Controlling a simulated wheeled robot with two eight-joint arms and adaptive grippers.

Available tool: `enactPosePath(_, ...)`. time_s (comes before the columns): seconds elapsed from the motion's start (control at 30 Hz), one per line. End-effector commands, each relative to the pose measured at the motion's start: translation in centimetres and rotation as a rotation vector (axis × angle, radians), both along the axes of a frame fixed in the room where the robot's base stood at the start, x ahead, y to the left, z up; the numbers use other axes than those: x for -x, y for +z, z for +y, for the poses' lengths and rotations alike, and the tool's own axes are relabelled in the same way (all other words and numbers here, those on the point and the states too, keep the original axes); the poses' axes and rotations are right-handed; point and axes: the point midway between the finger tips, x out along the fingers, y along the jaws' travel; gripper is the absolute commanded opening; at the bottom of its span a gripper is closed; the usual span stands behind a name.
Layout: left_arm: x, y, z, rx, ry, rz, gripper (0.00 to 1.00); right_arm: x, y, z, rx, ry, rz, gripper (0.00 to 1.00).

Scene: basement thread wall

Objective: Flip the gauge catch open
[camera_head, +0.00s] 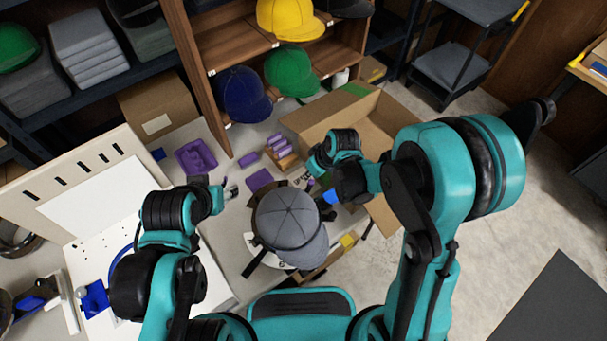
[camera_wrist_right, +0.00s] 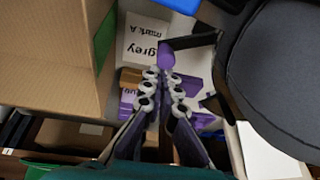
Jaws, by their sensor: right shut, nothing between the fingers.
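A grey cap (camera_head: 290,222) sits on a dark holder in the middle of the bench; its edge also fills the right of the right wrist view (camera_wrist_right: 285,75). A purple rounded tab (camera_wrist_right: 166,55) with a dark bar beside it, possibly the gauge catch, lies just beyond my right fingertips. I cannot tell whether they touch it. My right gripper (camera_wrist_right: 163,90) is shut and empty; in the head view it (camera_head: 318,183) is beside the cap's upper right and partly hidden by its arm. My left gripper (camera_head: 230,190) is left of the cap, its jaw opening unclear.
An open cardboard box (camera_head: 300,118) stands behind my right gripper. Purple blocks (camera_head: 277,145) and a purple tray (camera_head: 195,157) lie farther back. A printed card (camera_wrist_right: 145,38) reads "grey mark A". A wooden shelf (camera_head: 235,45) holds coloured caps. A white board (camera_head: 90,195) is at left.

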Motion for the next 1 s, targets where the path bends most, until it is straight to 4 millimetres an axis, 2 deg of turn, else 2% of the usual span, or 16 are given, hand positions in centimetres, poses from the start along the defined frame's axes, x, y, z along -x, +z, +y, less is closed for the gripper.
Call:
enactPosePath(0.4,0.0,-1.4,0.0,0.0,0.0,0.0,0.48,1.4,-0.5,-2.4,-0.048,-0.335,0.033,0.0)
enactPosePath(0.7,0.0,-1.3,0.0,0.0,0.0,0.0,0.48,1.3,-0.4,-2.3,-0.048,-0.332,0.032,0.0)
enactPosePath(1.0,0.0,-1.4,0.0,0.0,0.0,0.0,0.48,1.4,-0.3,-1.0,-0.049,-0.329,0.032,0.0)
